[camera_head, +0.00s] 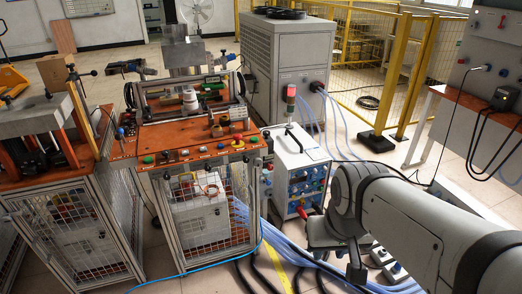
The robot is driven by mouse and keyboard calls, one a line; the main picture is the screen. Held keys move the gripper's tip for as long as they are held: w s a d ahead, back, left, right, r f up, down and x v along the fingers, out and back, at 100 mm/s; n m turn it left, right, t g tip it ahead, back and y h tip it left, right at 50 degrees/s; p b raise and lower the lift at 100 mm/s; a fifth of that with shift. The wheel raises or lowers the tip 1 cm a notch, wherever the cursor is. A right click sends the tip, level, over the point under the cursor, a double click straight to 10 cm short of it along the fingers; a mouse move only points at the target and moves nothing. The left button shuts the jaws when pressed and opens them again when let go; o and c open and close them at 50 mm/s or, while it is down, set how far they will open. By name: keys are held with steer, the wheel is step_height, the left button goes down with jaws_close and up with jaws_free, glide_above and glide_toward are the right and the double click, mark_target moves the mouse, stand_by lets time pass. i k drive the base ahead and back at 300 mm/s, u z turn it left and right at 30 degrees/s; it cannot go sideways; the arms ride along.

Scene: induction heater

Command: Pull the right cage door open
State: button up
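The induction heater bench (140,147) stands left of centre with an orange top. Below it is a grey-framed mesh cage (207,257), with a light box and wires visible inside through the mesh. The cage's front looks closed; the seam between its doors and any handle are too small to make out. My gripper (338,256) hangs at the end of my arm, right of centre and to the right of the cage. A white control unit appears between them in the picture. My gripper looks apart from the cage. Its fingertips are not clear.
The white control unit (296,165) stands right of the cage. Blue hoses and black cables (290,248) run over the floor in front. Another mesh-sided bench (75,245) stands at left. A grey cabinet (290,60) and yellow fence (410,75) are behind.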

mark_target(158, 181)
steer(key=z, duration=0.15)
steer(key=i, duration=1.2)
steer(key=u, duration=0.2)
